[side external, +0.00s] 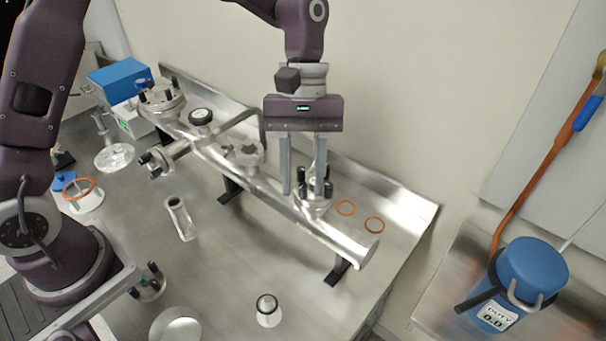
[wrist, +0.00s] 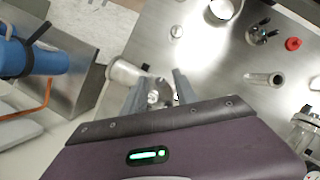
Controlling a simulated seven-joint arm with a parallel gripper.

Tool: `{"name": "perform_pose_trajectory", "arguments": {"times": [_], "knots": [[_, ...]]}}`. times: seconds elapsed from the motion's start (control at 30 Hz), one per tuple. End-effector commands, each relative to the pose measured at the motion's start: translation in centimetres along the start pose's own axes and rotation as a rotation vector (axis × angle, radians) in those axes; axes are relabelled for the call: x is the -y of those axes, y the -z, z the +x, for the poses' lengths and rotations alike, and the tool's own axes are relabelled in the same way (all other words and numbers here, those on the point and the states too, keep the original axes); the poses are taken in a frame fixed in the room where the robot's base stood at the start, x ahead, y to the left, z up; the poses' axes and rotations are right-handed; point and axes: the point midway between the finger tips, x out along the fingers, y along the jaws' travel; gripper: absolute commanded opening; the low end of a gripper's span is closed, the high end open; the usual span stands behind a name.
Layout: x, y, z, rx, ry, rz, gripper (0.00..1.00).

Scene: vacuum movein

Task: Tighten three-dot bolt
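My gripper (side external: 305,192) points down over the flange (side external: 312,206) near the right end of the long metal pipe. Its two fingers are apart, one on each side of the flange's upper fittings. Several black-topped bolts (side external: 328,188) stand on this flange. Their dot marks are too small to read, so I cannot tell which is the three-dot bolt. In the wrist view, the open fingers of my gripper (wrist: 157,82) have small silver and dark parts between them. My gripper body hides the lower part of that view. I see nothing clearly clamped.
The pipe's open end (side external: 357,252) is to the right. Another bolted flange (side external: 162,98) is at its left end. A blue canister (side external: 530,272) stands far right. Loose metal parts lie in front.

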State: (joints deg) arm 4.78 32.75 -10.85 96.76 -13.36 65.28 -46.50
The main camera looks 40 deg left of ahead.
Motion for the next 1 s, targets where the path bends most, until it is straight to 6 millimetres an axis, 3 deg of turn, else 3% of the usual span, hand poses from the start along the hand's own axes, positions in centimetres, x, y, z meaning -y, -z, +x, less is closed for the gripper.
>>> {"name": "perform_pose_trajectory", "arguments": {"times": [0.17, 0.33, 0.73, 1.0], "knots": [[-0.01, 0.0, -0.01, -0.001, 0.0, 0.001, 0.33], [-0.01, 0.0, -0.03, -0.001, -0.001, 0.001, 0.0], [-0.1, 0.01, -0.07, -0.002, 0.01, 0.03, 0.0], [-0.25, 0.0, -0.07, -0.003, 0.073, 0.183, 0.0]]}}
